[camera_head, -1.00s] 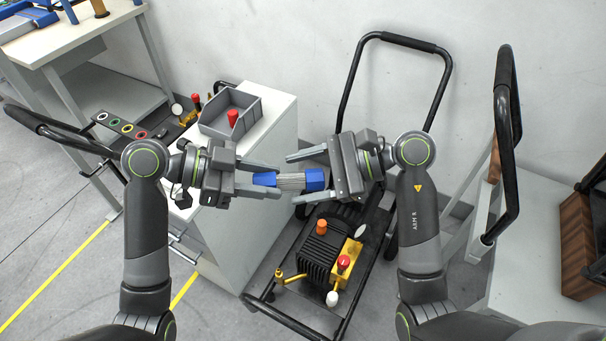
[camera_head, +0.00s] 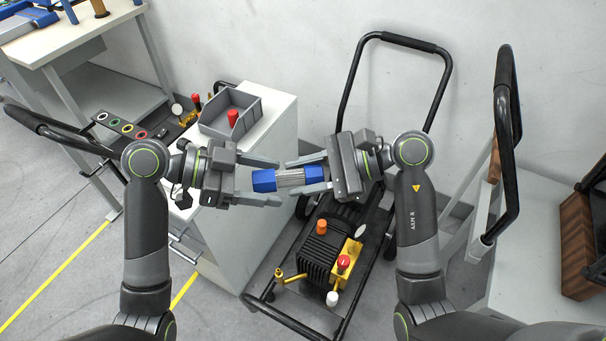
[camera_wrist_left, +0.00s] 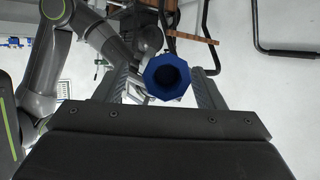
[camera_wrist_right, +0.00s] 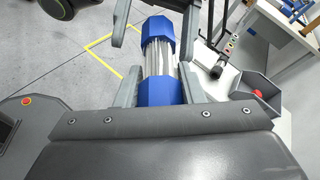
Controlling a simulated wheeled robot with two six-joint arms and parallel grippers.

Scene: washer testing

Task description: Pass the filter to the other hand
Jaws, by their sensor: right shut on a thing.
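The filter (camera_head: 290,179) is a ribbed silver cylinder with blue ends, held level in the air between my two grippers. My right gripper (camera_head: 291,177) is shut on its right part, with one finger on each side. In the right wrist view the filter (camera_wrist_right: 160,60) runs away from the palm between the fingers. My left gripper (camera_head: 279,182) is open around the left blue end without gripping it. In the left wrist view the blue end (camera_wrist_left: 166,78) shows a dark hole, with gaps to both fingers.
Below stands a black cart (camera_head: 345,305) carrying a finned motor unit (camera_head: 318,250) with red and orange knobs. A white cabinet (camera_head: 262,130) behind the left gripper bears a grey bin (camera_head: 246,103) with a red part inside. A black handle (camera_head: 507,140) rises at right.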

